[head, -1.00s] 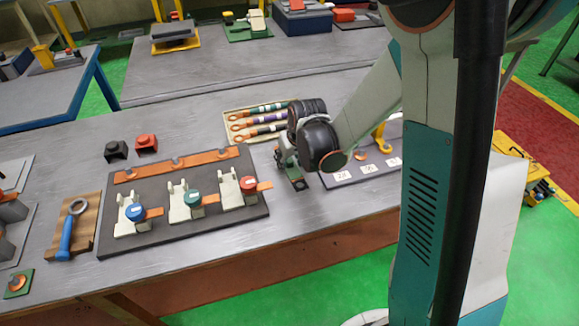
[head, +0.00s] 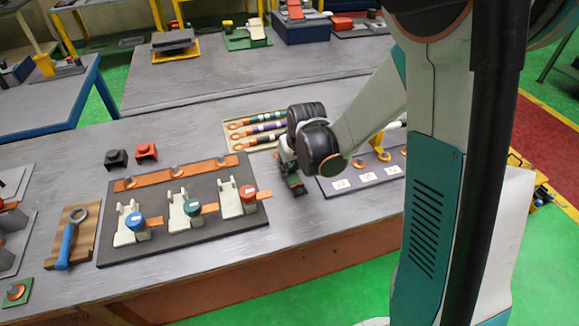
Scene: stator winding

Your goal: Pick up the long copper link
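A long copper strip (head: 180,173) lies along the back edge of the dark board (head: 222,230), with several grey bolt heads on it. It looks like the long copper link. Short copper tabs show at the three clamps in front of it. My gripper (head: 296,190) is low over the table, right of the board and apart from the strip. It points down, and the black wrist partly hides it. Whether its fingers are open or shut is not clear.
White clamps with blue (head: 136,222), green (head: 193,206) and red (head: 248,192) caps stand on the board. A tray of ring-ended cables (head: 258,128) is behind my gripper. A blue-handled ring tool (head: 69,240) lies left. A labelled board (head: 350,183) is right.

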